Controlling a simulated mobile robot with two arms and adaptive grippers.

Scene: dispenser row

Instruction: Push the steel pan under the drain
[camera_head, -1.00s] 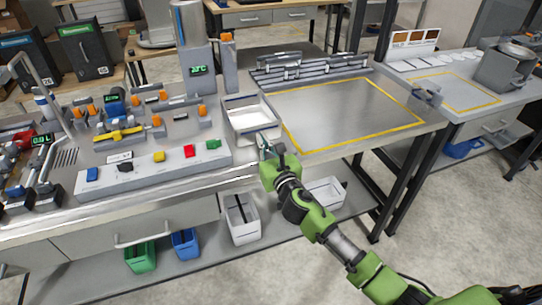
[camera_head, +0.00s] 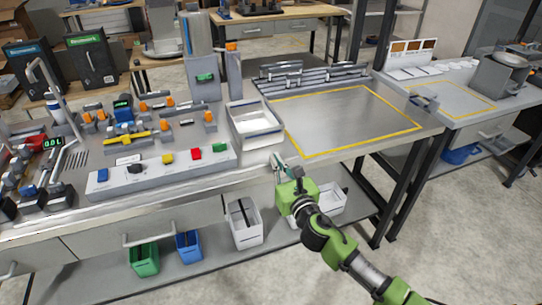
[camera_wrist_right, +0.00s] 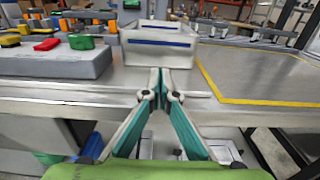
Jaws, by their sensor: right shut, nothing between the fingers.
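The steel pan (camera_head: 238,136), a rectangular open tray with a pale inside, stands on the bench right of a tall steel column unit (camera_head: 204,88). In the right wrist view the pan (camera_wrist_right: 158,50) is straight ahead, its near wall facing me. My right gripper (camera_head: 276,158) is shut and empty at the bench's front edge, just in front of the pan. In the right wrist view its fingertips (camera_wrist_right: 160,72) meet below the pan's near wall; I cannot tell whether they touch it. I cannot clearly make out the drain. My left gripper is not in view.
A button panel (camera_head: 165,168) with coloured buttons lies left of the pan. Orange-topped fittings and a yellow-handled part (camera_head: 123,137) stand behind it. A yellow-outlined bare area (camera_head: 345,118) is free at the right. Bins (camera_head: 243,225) stand on the shelf below.

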